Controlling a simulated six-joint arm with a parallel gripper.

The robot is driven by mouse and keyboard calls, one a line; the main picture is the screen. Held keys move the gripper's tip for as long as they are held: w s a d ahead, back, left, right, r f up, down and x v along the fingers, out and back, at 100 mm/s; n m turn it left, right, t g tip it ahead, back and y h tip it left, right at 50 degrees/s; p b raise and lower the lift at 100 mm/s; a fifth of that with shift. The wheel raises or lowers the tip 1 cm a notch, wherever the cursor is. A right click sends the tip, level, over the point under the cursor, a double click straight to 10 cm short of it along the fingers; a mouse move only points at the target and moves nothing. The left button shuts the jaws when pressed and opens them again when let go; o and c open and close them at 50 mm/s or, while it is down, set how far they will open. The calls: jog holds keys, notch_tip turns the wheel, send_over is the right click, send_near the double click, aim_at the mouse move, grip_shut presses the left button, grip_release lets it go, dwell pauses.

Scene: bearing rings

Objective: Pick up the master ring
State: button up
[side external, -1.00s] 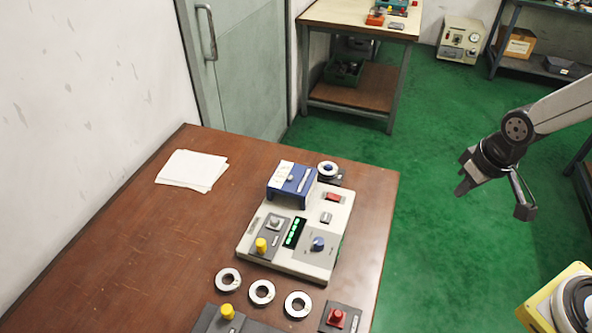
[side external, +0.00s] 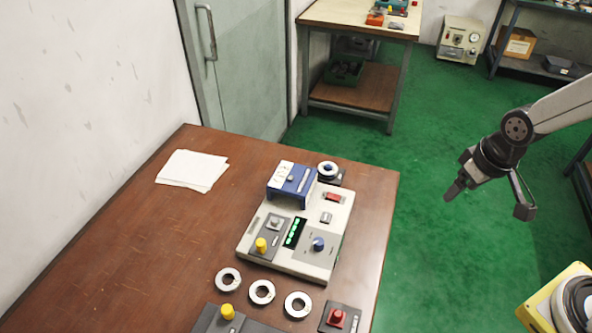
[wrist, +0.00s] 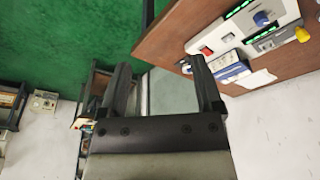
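Three similar rings lie in a row near the front: left ring (side external: 228,279), middle ring (side external: 262,292) and right ring (side external: 298,305). My gripper (side external: 488,202) is open and empty, off the table's right side above the green floor. Its spread fingers also show in the wrist view (wrist: 160,65), with nothing between them; no ring is clear there.
A cream gauge unit (side external: 325,258) with a blue block (side external: 292,182) stands beside the ring's stand. A red-knobbed box (side external: 340,318) and a dark yellow-knobbed fixture (side external: 227,318) are at the front. Papers (side external: 192,170) lie at the left. The table's left half is mostly clear.

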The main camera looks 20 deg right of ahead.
jog(key=shift+o, duration=0.5)
jog(key=shift+w, duration=0.1)
jog(key=n+t+y, duration=0.1)
jog(key=n+y, duration=0.1)
jog(key=n, duration=0.4)
send_over(330, 166)
jog(key=s+d, duration=0.1)
jog(key=s, duration=0.1)
jog(key=shift+d+f, duration=0.1)
jog(key=shift+f, duration=8.15)
jog(key=shift+w+f, duration=0.1)
jog(key=shift+x, duration=2.45)
